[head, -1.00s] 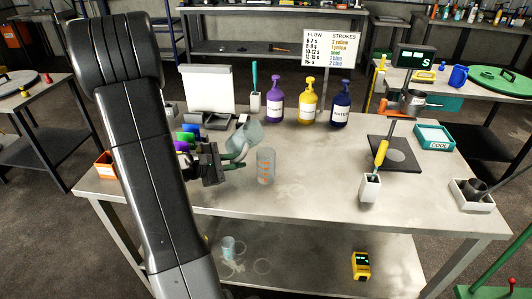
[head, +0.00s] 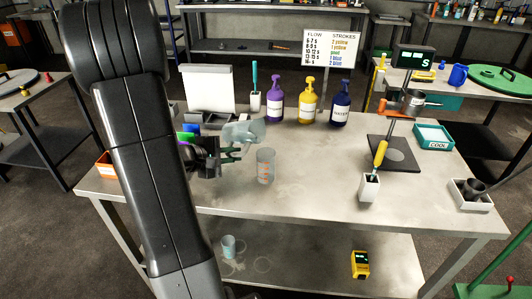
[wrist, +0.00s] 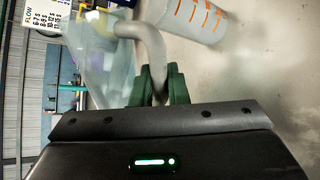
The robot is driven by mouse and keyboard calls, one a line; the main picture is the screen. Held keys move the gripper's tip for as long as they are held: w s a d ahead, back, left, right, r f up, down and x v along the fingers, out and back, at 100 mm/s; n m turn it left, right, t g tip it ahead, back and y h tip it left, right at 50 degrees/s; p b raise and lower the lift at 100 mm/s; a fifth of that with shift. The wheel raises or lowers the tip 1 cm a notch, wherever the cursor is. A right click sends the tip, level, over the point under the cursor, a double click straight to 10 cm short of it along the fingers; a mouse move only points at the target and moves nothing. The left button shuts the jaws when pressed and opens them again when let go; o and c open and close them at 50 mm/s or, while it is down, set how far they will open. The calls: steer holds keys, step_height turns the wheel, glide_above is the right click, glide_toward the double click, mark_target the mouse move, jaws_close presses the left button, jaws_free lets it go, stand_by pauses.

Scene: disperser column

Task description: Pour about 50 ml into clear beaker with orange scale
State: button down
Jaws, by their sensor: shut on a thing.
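My gripper (head: 226,150) is shut on the handle of a translucent grey-green jug (head: 243,131). The jug is strongly tilted, raised behind and to the left of the clear beaker with orange scale (head: 265,171). The beaker stands upright on the workbench. In the wrist view the green fingers (wrist: 158,84) clamp the curved jug handle (wrist: 153,45), with the blurred jug body (wrist: 98,62) on the left. The beaker's orange marks (wrist: 205,14) show at the top. I see no clear stream, and the liquid levels cannot be told.
Purple (head: 275,102), yellow (head: 307,103) and navy (head: 341,104) pump bottles stand at the back of the workbench (head: 310,190). A white holder (head: 370,188) with a yellow-handled tool stands right of the beaker. The bench between them is clear.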

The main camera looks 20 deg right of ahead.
steer(key=shift+w+r+m+t, duration=0.15)
steer(key=shift+r+m+t, duration=0.25)
steer(key=shift+m+t, duration=0.1)
stand_by(0.7)
steer(key=shift+f+m+t+b, duration=0.2)
steer(key=shift+m+t+b, duration=0.15)
steer(key=shift+b, duration=1.5)
stand_by(1.0)
steer(key=shift+r+p, duration=0.3)
steer(key=shift+p, duration=0.35)
steer(key=p, duration=0.3)
steer(key=shift+w+a+r, duration=0.1)
steer(key=shift+r, duration=0.15)
steer(key=shift+s+f+n+g+b, duration=0.2)
steer(key=shift+f+n+g+b, duration=0.25)
steer(key=shift+f+n+g, duration=0.45)
steer(key=shift+s+d+f+n+g+h, duration=0.35)
steer(key=shift+n+h, duration=0.25)
steer(key=shift+n, duration=0.25)
steer(key=shift+f, duration=0.1)
